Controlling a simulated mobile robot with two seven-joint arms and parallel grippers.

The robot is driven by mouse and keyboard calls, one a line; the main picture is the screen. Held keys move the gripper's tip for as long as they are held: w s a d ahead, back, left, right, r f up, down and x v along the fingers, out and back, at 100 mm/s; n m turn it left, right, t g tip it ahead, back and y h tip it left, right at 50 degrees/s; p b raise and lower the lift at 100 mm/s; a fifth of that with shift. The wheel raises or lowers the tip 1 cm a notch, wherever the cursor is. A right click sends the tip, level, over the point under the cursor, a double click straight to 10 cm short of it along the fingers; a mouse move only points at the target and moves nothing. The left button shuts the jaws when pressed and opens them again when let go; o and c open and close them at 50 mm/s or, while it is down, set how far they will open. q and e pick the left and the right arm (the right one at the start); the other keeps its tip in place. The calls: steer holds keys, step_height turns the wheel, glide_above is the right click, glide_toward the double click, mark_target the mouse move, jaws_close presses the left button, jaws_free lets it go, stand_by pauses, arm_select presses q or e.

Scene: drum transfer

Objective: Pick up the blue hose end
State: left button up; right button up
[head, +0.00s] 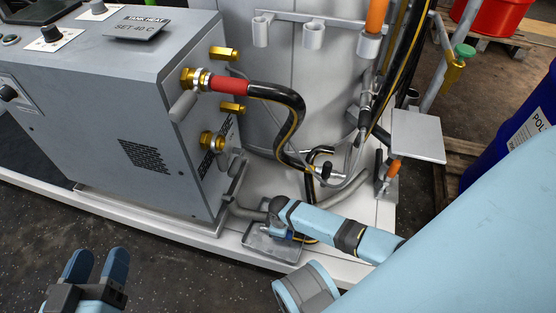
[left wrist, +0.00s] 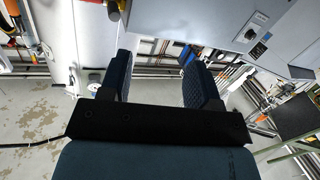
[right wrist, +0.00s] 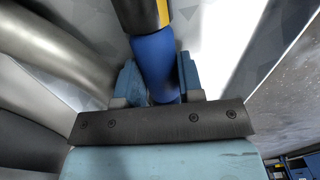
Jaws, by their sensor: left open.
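The blue hose end (head: 279,235) sits low by the grey tray at the foot of the tank, partly hidden by my right gripper. In the right wrist view the blue hose end (right wrist: 154,62) is a blue sleeve on a black hose with a yellow stripe. It fills the space between the fingers of my right gripper (right wrist: 158,78), which is shut on it. In the head view my right gripper (head: 284,222) comes in from the right, low over the tray. My left gripper (head: 95,266) is open and empty at the lower left, also showing in the left wrist view (left wrist: 158,80), far from the hose.
A grey tank-heat cabinet (head: 110,110) with brass ports stands at left. A red-collared hose (head: 228,86) is on its upper port. The grey drip tray (head: 262,247) lies beneath my right gripper. A small grey plate (head: 418,136) and a blue drum (head: 515,140) stand at right.

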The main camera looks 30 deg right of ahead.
jaws_close()
steer(key=shift+r, duration=0.1)
arm_select(q)
step_height(320, 180, up, 7)
steer(key=a+n+t+y+p, duration=0.1)
steer(key=t+p, duration=0.1)
steer(key=p, duration=0.8)
steer(key=shift+s+a+f+n, duration=0.2)
steer(key=shift+a+n, duration=0.1)
steer(key=shift+n, duration=0.1)
arm_select(e)
step_height(320, 180, up, 20)
arm_select(q)
steer(key=shift+r, duration=0.1)
arm_select(e)
steer(key=shift+w, duration=0.1)
